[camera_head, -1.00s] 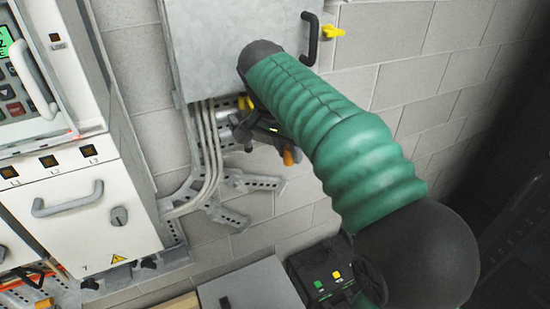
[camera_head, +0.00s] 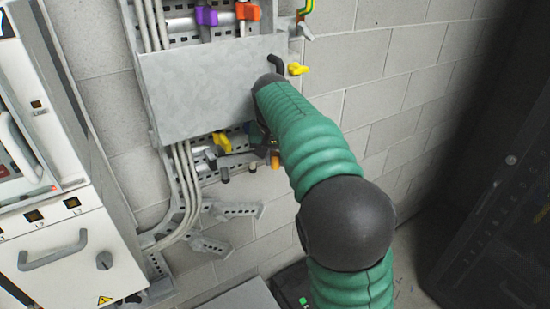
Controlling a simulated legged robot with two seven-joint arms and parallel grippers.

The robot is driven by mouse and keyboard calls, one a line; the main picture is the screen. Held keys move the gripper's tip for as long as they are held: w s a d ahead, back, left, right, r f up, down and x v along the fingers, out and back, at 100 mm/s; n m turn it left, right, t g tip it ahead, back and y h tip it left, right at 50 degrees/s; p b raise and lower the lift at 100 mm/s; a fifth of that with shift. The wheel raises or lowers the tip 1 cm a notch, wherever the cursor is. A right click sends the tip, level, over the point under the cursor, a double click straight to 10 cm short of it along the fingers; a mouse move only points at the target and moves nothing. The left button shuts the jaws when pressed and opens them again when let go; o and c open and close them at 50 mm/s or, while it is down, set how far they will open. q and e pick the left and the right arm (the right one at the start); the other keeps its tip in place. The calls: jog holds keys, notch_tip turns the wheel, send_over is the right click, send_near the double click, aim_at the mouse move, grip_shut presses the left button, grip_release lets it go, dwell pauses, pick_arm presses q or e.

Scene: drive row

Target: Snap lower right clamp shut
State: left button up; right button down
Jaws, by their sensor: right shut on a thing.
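My right arm comes in from below, its green sleeve and dark joint crossing the view. My left gripper is not in view.
A white drive cabinet (camera_head: 75,245) stands left. Block wall (camera_head: 385,85) lies open to the right.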

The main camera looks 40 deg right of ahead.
jog(key=shift+w+d, duration=0.15)
jog(key=c, duration=1.5)
grip_release()
jog(key=o, duration=0.3)
jog(key=shift+w+d+f, duration=0.1)
jog(key=v, duration=0.3)
jog(key=shift+b, duration=0.35)
jog(key=s+a+b, duration=0.1)
jog(key=a, duration=0.1)
jog(key=s+a+f+b, duration=0.1)
jog(key=s+a+b, duration=0.1)
jog(key=shift+s, duration=0.15)
jog(key=s+a+b, duration=0.2)
jog(key=s+a, duration=0.2)
jog(key=a, duration=0.1)
jog(key=shift+r, duration=0.4)
